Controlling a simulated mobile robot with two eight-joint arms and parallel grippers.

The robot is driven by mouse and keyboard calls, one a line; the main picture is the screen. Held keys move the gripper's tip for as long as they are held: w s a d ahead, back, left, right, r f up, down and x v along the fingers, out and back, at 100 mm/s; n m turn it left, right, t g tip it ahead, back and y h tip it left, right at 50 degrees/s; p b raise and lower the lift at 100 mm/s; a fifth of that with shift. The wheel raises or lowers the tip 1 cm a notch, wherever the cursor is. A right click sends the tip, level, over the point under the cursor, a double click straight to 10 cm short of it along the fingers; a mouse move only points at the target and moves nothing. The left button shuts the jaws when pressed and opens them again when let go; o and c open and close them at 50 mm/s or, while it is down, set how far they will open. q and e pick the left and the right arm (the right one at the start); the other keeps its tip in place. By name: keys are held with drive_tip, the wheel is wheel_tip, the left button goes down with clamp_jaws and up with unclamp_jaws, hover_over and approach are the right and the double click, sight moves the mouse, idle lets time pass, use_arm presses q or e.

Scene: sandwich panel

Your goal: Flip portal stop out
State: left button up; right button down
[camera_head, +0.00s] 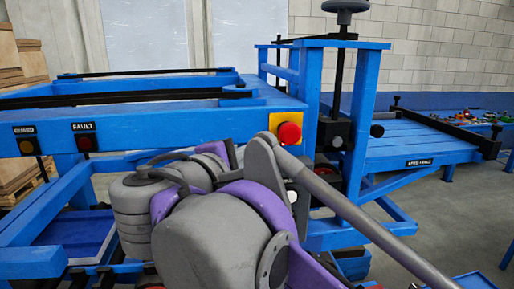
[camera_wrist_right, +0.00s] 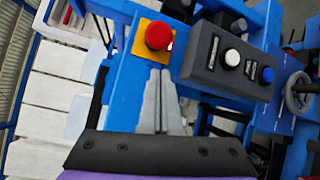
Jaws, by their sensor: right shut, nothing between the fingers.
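A red mushroom stop button (camera_head: 289,133) sits on a yellow plate (camera_head: 275,122) at the right end of the blue frame, beside the portal. In the right wrist view the same red button (camera_wrist_right: 158,36) is straight ahead of my right gripper (camera_wrist_right: 160,73). Its two grey fingers are together and empty, and their tips end just below the button in the picture; I cannot tell whether they touch anything. In the head view my right arm fills the lower middle, and its fingertips are not clearly seen. My left gripper is not in view.
A dark control box (camera_wrist_right: 230,58) with white, black and blue buttons lies right of the red button, near a grey handwheel (camera_wrist_right: 299,92). The blue portal (camera_head: 362,95) carries a black-knobbed spindle. A FAULT lamp (camera_head: 85,141) is at left; a blue slatted table (camera_head: 415,142) at right.

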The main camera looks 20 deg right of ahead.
sight(271, 141)
drive_tip(key=x, duration=0.8)
drive_tip(key=shift+w+d, duration=0.1)
drive_tip(key=shift+w, duration=0.05)
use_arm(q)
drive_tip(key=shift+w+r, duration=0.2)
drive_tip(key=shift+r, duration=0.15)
use_arm(e)
drive_tip(key=shift+s+r+p, duration=0.1)
drive_tip(key=shift+s+p, duration=0.4)
drive_tip(key=shift+s, duration=0.05)
drive_tip(key=shift+s+a, duration=0.25)
drive_tip(key=shift+s, duration=0.05)
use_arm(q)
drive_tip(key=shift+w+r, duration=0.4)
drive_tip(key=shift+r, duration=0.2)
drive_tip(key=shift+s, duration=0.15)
use_arm(e)
drive_tip(key=shift+s, duration=0.1)
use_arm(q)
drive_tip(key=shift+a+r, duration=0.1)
